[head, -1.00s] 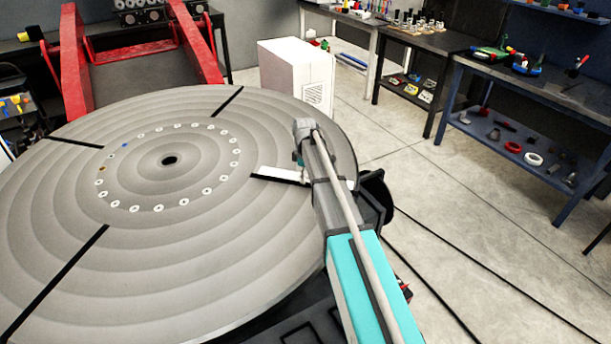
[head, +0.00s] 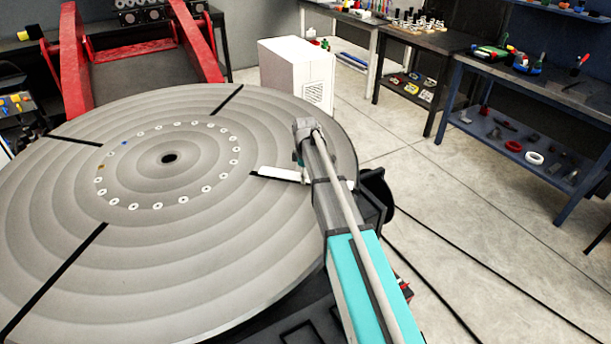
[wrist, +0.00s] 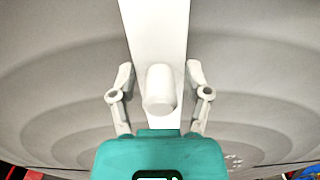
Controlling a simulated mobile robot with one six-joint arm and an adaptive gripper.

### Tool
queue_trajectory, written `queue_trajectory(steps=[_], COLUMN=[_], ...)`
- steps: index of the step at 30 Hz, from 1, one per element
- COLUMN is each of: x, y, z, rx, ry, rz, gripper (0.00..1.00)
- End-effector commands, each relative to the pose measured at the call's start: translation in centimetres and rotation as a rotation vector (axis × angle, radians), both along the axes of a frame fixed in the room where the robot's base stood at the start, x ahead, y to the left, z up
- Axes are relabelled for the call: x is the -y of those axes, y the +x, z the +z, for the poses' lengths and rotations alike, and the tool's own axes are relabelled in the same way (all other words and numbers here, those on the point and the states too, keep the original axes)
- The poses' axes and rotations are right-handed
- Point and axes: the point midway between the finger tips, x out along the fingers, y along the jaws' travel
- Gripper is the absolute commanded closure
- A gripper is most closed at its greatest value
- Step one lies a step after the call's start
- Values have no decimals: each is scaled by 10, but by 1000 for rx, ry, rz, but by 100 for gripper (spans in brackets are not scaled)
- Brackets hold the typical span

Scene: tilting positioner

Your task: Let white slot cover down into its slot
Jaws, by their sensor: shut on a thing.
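The white slot cover (head: 281,173) is a long flat strip over the near-right black slot (head: 256,176) of the round grey table. A strip of the slot shows along the cover's lower edge, so the cover does not hide it fully. In the wrist view the cover (wrist: 155,28) runs up the picture, with a white rounded knob (wrist: 159,88) on it. My gripper (wrist: 160,84) has a finger on each side of the knob and is shut on the cover. The exact gap to the slot cannot be told.
The large grey round table (head: 60,210) has other open black slots, a centre hole and a ring of small white discs. A red frame (head: 75,65) stands behind it. A white cabinet (head: 297,75) and workbenches (head: 530,75) stand beyond, with clear floor between.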

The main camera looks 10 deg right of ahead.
Motion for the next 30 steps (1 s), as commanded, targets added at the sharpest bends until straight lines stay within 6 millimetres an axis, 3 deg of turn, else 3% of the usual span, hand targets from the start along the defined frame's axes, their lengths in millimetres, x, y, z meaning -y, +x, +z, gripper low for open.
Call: queue_trajectory(steps=[15, 28, 29, 30], x=[1, 1, 1, 1], y=[0, 0, 0, 0], z=[-16, -17, -17, -17], rx=[0, 0, 0, 0], ry=[0, 0, 0, 0], rz=[-1, -1, -1, -1], gripper=[99, 99, 34, 26])
